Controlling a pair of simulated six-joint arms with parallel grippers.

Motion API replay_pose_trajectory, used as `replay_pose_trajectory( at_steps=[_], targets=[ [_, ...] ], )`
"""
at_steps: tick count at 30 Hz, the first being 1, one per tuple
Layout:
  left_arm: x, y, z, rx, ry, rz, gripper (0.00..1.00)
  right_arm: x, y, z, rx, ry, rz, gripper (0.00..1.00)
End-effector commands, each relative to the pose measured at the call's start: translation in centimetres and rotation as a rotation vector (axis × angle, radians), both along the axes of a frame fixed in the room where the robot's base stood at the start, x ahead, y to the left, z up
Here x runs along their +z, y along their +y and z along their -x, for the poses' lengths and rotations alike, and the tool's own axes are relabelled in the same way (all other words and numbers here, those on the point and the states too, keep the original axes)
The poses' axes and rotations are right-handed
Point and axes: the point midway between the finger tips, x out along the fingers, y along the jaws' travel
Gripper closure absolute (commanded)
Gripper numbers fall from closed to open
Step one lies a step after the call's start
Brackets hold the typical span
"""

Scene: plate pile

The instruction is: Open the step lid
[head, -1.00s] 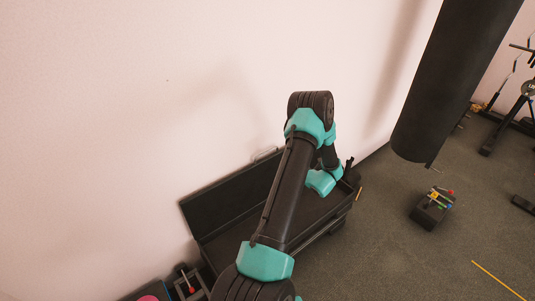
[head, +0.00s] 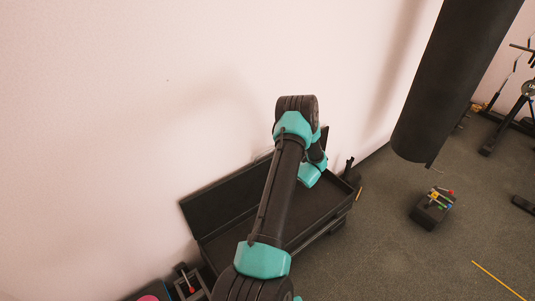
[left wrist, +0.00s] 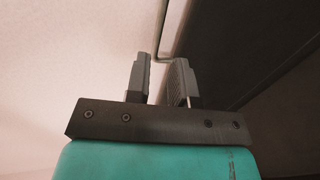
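A long black box (head: 318,212) stands on the floor against the wall in the head view. Its dark lid (head: 215,205) stands up at the back, leaning toward the wall, and the shallow inside shows. My left arm reaches over the box and hides part of the lid and inside; its gripper is hidden in the head view. In the left wrist view my left gripper (left wrist: 159,80) has its two fingers a little apart with nothing visible between them. A dark panel (left wrist: 235,50), apparently the lid, lies just beyond and to the right of them. My right gripper is not in view.
A black punching bag (head: 435,90) hangs at the right. A small black block with coloured parts (head: 430,212) stands on the open floor. Gym equipment (head: 510,120) is at the far right. Small items (head: 188,281) lie left of the box. The pale wall is close behind.

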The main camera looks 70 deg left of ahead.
Motion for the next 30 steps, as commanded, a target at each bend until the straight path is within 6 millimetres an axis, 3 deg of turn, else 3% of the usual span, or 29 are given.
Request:
replay_pose_trajectory(
  at_steps=[15, 21, 30],
  targets=[
    [-2.0, 7.9, 2.4, 0.001, 0.0, 0.0, 0.78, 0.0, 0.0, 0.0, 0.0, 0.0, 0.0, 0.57],
    [-2.3, 9.1, 2.8, 0.0, 0.001, 0.0, 0.78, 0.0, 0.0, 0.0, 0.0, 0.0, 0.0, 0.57],
    [-2.3, 9.2, 2.8, 0.0, 0.001, 0.0, 0.8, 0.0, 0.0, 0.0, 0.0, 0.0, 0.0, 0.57]
  ],
)
